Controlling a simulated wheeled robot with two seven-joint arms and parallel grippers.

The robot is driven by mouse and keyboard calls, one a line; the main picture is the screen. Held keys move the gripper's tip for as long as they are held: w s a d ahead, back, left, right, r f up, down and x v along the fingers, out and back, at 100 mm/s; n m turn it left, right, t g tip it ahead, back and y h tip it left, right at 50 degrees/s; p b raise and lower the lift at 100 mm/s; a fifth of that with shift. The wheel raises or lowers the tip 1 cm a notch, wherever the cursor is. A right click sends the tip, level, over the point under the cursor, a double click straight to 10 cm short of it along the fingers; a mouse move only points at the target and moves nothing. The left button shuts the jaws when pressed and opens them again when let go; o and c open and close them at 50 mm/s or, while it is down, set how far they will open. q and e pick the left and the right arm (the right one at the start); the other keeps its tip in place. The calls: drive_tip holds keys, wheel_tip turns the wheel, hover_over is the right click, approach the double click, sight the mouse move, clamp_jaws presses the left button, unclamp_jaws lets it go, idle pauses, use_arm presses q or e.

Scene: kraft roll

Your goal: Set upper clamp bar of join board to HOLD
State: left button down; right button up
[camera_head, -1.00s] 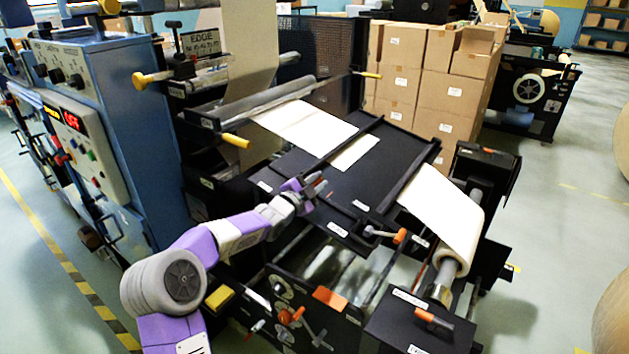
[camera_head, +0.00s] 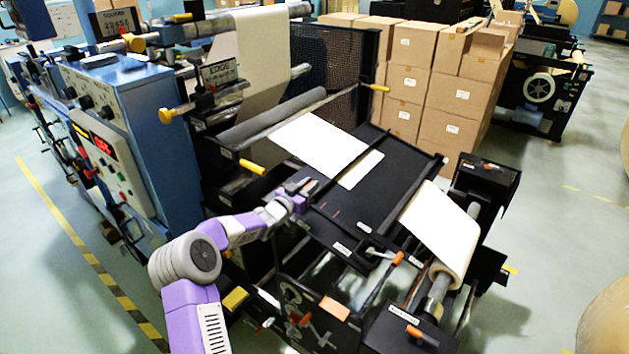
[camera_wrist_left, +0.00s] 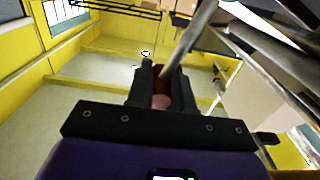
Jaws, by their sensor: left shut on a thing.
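The join board (camera_head: 352,205) is a black sloping panel at the middle of the head view, with two dark bars across it. My left gripper (camera_head: 303,187) is at the near end of this bar. In the left wrist view its fingers (camera_wrist_left: 166,88) are shut on a small reddish-brown handle (camera_wrist_left: 161,101), mostly hidden between them. I cannot read any HOLD mark. The lower clamp bar (camera_head: 420,190) has an orange-tipped lever (camera_head: 397,257) at its near end. My right gripper is not in view.
A white sheet (camera_head: 318,144) lies on the board's upper left, and another web (camera_head: 440,225) runs to a roller at right. A yellow-tipped lever (camera_head: 252,167) sticks out left of my gripper. A blue control cabinet (camera_head: 165,120) stands left. Cartons (camera_head: 455,95) stand behind.

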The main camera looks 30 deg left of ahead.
use_arm(q)
drive_tip(key=shift+a+r+n+p, duration=0.1)
drive_tip(key=shift+a+n+p, duration=0.35)
drive_tip(key=shift+n, duration=0.25)
drive_tip(key=shift+a+p, duration=0.35)
drive_tip(key=shift+a, duration=0.25)
drive_tip(key=c, duration=1)
unclamp_jaws()
drive_tip(key=shift+w+a, duration=0.1)
drive_tip(key=shift+c, duration=0.2)
drive_tip(key=s, duration=0.7)
drive_tip(key=shift+s+a, duration=0.25)
drive_tip(key=shift+s, duration=0.05)
